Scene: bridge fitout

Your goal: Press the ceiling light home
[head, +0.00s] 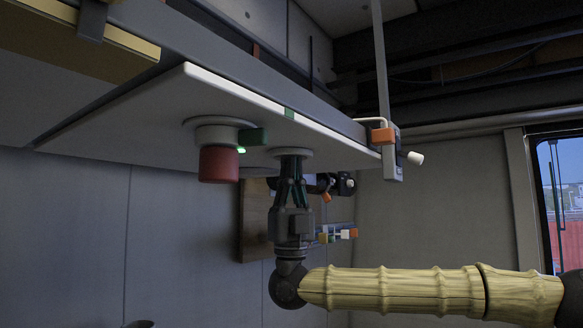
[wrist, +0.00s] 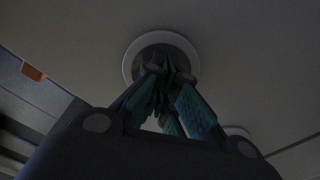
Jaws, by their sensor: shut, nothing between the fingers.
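The ceiling light (head: 306,152) is a small round, pale-rimmed fitting on the underside of the white ceiling panel (head: 130,125). In the wrist view, the light (wrist: 191,50) shows as a white ring around a dark centre. My gripper (head: 292,160) points straight up beneath it, fingers shut and empty. In the wrist view, the gripper's fingertips (wrist: 167,72) overlap the dark centre of the ring. The tips are at or very close to the light's face; contact cannot be told for sure. The fingers hide part of the light.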

